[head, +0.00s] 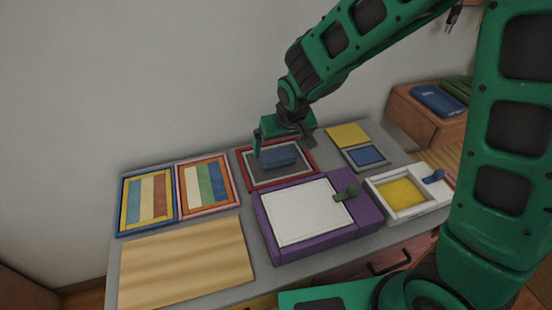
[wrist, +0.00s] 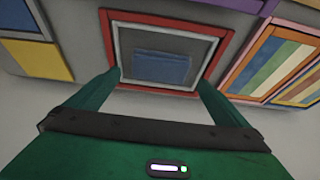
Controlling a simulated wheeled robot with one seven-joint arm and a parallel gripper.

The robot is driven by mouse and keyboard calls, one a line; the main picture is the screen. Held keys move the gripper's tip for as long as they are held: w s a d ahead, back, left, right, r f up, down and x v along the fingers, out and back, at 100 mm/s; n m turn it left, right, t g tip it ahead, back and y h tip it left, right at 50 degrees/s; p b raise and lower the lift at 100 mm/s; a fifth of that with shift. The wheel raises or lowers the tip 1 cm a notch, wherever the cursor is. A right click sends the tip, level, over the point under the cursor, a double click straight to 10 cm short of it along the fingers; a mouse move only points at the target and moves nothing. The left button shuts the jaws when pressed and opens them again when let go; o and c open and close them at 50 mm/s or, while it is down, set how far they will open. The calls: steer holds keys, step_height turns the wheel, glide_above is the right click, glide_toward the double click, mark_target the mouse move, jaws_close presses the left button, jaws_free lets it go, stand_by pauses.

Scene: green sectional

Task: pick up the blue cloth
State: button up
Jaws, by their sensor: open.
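The blue cloth (head: 280,157) lies folded flat on the grey inside of a red-framed tray (head: 243,163) at the back of the table. In the wrist view the cloth (wrist: 160,68) shows between and beyond my two green fingertips. My gripper (head: 283,146) is above the tray and hides part of it in the head view. In the wrist view my gripper (wrist: 158,79) is open with nothing between its fingers. The remaining height between fingertips and cloth is hard to tell.
A purple box with a white top (head: 305,210) sits in front. Yellow and blue pieces (head: 365,156) are close on the right. Another folded blue item (head: 437,99) lies on a brown box.

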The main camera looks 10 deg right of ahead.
mark_target(277, 156)
steer(key=shift+x, duration=3)
steer(key=c, duration=0.9)
